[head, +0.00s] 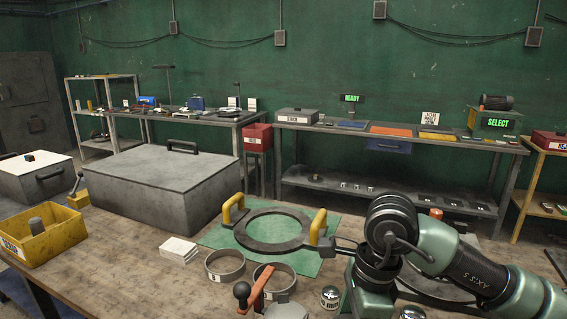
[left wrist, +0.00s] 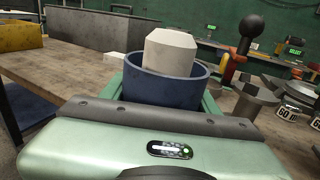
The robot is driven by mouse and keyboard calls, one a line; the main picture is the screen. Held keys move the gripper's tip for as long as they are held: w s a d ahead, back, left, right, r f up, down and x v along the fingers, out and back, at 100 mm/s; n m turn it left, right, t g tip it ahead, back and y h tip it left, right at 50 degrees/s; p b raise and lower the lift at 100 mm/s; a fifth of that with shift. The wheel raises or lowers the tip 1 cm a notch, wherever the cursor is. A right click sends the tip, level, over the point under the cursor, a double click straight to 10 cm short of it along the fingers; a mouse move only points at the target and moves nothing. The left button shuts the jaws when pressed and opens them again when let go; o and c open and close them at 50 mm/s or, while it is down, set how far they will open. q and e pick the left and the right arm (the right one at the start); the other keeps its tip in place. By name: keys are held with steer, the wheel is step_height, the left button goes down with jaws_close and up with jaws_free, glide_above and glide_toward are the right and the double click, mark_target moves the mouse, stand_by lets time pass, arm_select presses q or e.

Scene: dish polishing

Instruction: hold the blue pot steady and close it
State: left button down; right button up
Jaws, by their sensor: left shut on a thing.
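The blue pot (left wrist: 165,85) shows only in the left wrist view, upright in front of my left gripper. A pale, blunt-edged block (left wrist: 171,50) stands in its open mouth and rises above the rim. The light green fingers of my left gripper (left wrist: 165,104) reach along both sides of the pot and are shut on it. The pot's lower part is hidden behind the gripper body. No lid can be made out. In the head view my right arm comes in from the right and bends downward; its fingertips are not visible.
On the workbench are a large grey box (head: 160,185), a yellow bin (head: 42,238) and a dark ring with yellow handles (head: 273,230) on a green mat (head: 220,237). Round metal cups (head: 225,267) and a red lever (head: 258,284) stand near the front. Bare wood shows at left.

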steer(key=s+a+f+n+g+h, duration=0.1)
steer(key=s+a+f+n, duration=0.15)
steer(key=s+n, duration=0.6)
steer(key=s+a+f+n+g+h, duration=0.1)
steer(key=s+f+n, duration=0.2)
steer(key=n, duration=1)
arm_select(q)
steer(key=shift+r, duration=0.1)
arm_select(e)
steer(key=d+m, duration=0.1)
steer(key=d, duration=0.2)
steer(key=w+d+m, duration=0.1)
steer(key=d, duration=0.3)
steer(key=w+d+f+m, duration=0.1)
steer(key=d, duration=0.3)
steer(key=shift+w, duration=0.2)
arm_select(q)
steer(key=d+m+g+h, duration=0.1)
steer(key=d+m+h, duration=0.1)
steer(key=d+h, duration=0.2)
steer(key=s+d+f+m+g+h, duration=0.1)
steer(key=d+m+h, duration=0.2)
steer(key=d, duration=0.2)
steer(key=s+d+f+m+g+h, duration=0.1)
steer(key=d+m+g+h, duration=0.1)
steer(key=d+m+h, duration=0.1)
steer(key=shift+d+h, duration=0.8)
steer(key=shift+d, duration=0.25)
